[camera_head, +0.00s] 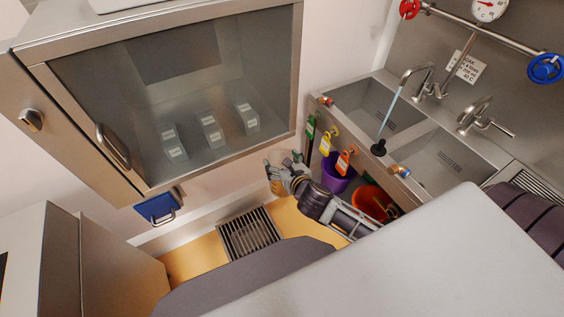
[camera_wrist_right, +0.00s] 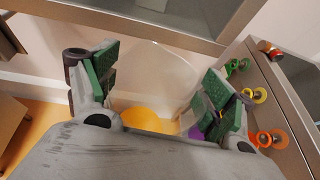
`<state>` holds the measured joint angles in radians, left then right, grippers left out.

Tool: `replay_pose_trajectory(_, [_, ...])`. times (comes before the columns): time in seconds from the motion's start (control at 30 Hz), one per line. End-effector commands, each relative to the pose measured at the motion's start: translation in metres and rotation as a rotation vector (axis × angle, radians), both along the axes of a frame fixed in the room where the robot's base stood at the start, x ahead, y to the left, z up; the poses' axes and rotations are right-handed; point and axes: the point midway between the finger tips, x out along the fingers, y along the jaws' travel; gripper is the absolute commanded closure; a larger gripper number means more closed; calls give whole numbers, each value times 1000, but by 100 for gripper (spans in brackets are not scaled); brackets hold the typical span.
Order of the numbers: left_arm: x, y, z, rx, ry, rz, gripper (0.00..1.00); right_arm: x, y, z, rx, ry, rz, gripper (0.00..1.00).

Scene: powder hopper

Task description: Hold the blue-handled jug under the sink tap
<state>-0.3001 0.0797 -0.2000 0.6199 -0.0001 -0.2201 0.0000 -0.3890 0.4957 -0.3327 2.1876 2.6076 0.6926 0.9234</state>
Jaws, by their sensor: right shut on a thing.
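My right gripper (camera_head: 276,168) is below and left of the sink's front panel in the head view. In the right wrist view, its green-padded fingers (camera_wrist_right: 150,95) stand apart on either side of a clear, see-through vessel (camera_wrist_right: 160,65), which appears to be the jug. No blue handle shows, and the head view does not show the vessel clearly. The sink tap (camera_head: 418,72) arches over the left basin (camera_head: 350,96). My left gripper is not in view.
A second tap (camera_head: 476,112) stands over the right basin (camera_head: 437,172). Tagged valves line the sink front, above a purple bucket (camera_head: 335,178) and an orange one (camera_head: 368,202). A floor grate (camera_head: 248,233) lies nearby.

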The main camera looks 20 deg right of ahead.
Motion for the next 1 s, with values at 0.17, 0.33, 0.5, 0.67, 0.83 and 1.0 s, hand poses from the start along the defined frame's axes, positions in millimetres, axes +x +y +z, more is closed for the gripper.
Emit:
replay_pose_trajectory(0.17, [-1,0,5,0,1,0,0,0,0,5,0,-1,0,62])
replay_pose_trajectory(0.33, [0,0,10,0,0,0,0,0,0,10,0,-1,0,62])
replay_pose_trajectory(0.5, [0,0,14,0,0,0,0,0,0,15,0,-1,0,62])
replay_pose_trajectory(0.67, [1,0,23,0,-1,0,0,0,0,23,0,-1,0,62])
replay_pose_trajectory(0.83, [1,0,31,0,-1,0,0,0,0,32,0,-1,0,62])
replay_pose_trajectory(1.0, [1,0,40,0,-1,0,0,0,0,40,0,-1,0,62])
